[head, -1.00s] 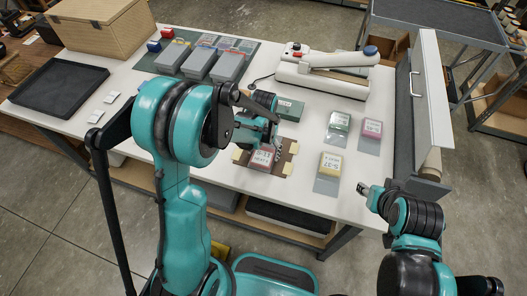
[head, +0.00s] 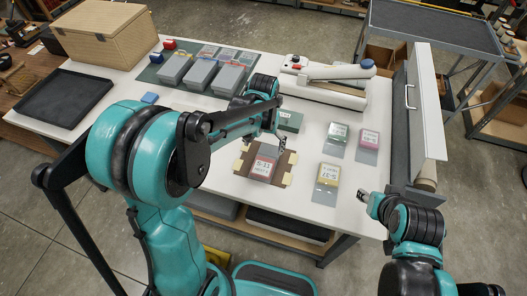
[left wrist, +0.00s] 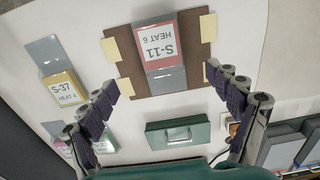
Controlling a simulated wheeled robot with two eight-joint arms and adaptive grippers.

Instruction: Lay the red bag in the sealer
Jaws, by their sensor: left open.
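The red bag (head: 264,167), labelled S-11 HEAT 6, lies flat on a brown board (head: 243,178) with pale yellow tabs. It also shows in the left wrist view (left wrist: 158,40), its grey end pointing toward my fingers. The white sealer (head: 322,92), with a long arm and a blue knob, stands at the back of the table. My left gripper (head: 282,145) is open and empty, just above and behind the board. Its spread fingers show in the left wrist view (left wrist: 165,85).
A green block (head: 290,121) with a handle sits between the board and sealer. Yellow (head: 328,174), green (head: 338,132) and pink (head: 369,138) bags lie to the right.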

